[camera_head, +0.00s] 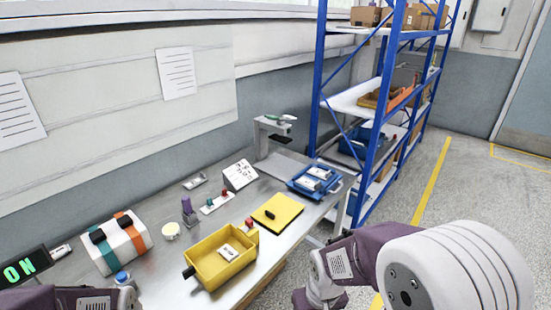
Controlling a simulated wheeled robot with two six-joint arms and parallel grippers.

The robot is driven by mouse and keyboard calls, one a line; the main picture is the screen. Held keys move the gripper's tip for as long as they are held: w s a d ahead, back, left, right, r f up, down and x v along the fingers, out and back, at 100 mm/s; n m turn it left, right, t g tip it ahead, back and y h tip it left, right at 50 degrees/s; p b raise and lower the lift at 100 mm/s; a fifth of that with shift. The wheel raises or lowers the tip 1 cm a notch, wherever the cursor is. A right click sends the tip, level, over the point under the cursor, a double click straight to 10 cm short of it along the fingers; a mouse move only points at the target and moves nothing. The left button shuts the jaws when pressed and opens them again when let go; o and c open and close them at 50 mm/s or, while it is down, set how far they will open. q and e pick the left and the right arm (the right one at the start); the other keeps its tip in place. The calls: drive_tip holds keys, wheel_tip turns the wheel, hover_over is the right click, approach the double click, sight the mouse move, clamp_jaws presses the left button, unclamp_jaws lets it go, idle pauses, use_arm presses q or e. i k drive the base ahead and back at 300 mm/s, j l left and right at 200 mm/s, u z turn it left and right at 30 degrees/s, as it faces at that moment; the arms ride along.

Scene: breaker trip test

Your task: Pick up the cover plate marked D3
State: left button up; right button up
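I cannot read a D3 mark on any plate from here. A small white plate with a dark mark (229,252) lies inside the open yellow bin (206,279) at the front of the bench. White pieces with dark marks (318,173) sit in the blue tray (335,190) at the bench's far right end; their marks are too small to read. My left arm shows only at the bottom left corner and my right arm at the bottom right. The fingers of both grippers are out of sight, so no contact with a plate shows.
A yellow pad (285,209) with a black object lies behind the bin. A striped box (119,243) and green-lettered display (22,268) stand at left. A grey stand (265,140) is at the back. Blue shelving (372,150) rises beyond the bench's right end.

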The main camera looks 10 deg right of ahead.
sight(308, 183)
drive_tip(key=i+l+u, duration=0.25)
drive_tip(key=l, duration=0.35)
drive_tip(key=i+l+u, duration=0.15)
drive_tip(key=l+u, duration=0.15)
drive_tip(key=l, duration=0.3)
drive_tip(key=i+l+u, duration=0.25)
drive_tip(key=l, duration=0.4)
drive_tip(key=l+u, duration=0.25)
drive_tip(key=l, duration=0.4)
drive_tip(key=k, duration=0.05)
